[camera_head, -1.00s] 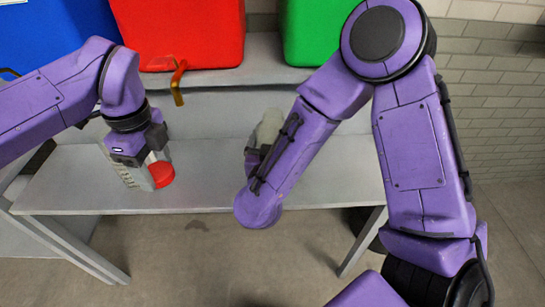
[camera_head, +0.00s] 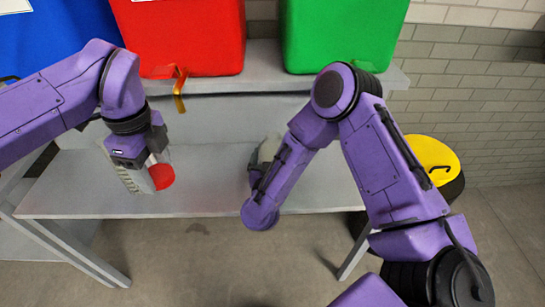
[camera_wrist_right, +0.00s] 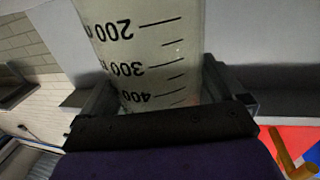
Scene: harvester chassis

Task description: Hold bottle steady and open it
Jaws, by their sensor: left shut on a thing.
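My left gripper (camera_head: 152,160) is shut on a bottle with a red cap (camera_head: 161,176) and a pale, marked side (camera_head: 131,180). The bottle is tilted near the left part of the grey bench, and the gripper hides part of it. My right gripper (camera_wrist_right: 162,100) has its fingers on both sides of a translucent container with black volume marks (camera_wrist_right: 150,40), and looks shut on it. In the head view this pale container (camera_head: 268,148) shows only partly beside my right forearm, which hides most of that gripper. The two held things are well apart.
The grey bench (camera_head: 90,195) is bare between the grippers. Blue (camera_head: 55,40), red (camera_head: 180,45) and green (camera_head: 340,40) bins stand on a raised shelf behind. An orange hook-like part (camera_head: 179,92) hangs at the red bin. A yellow-lidded drum (camera_head: 430,155) stands at right.

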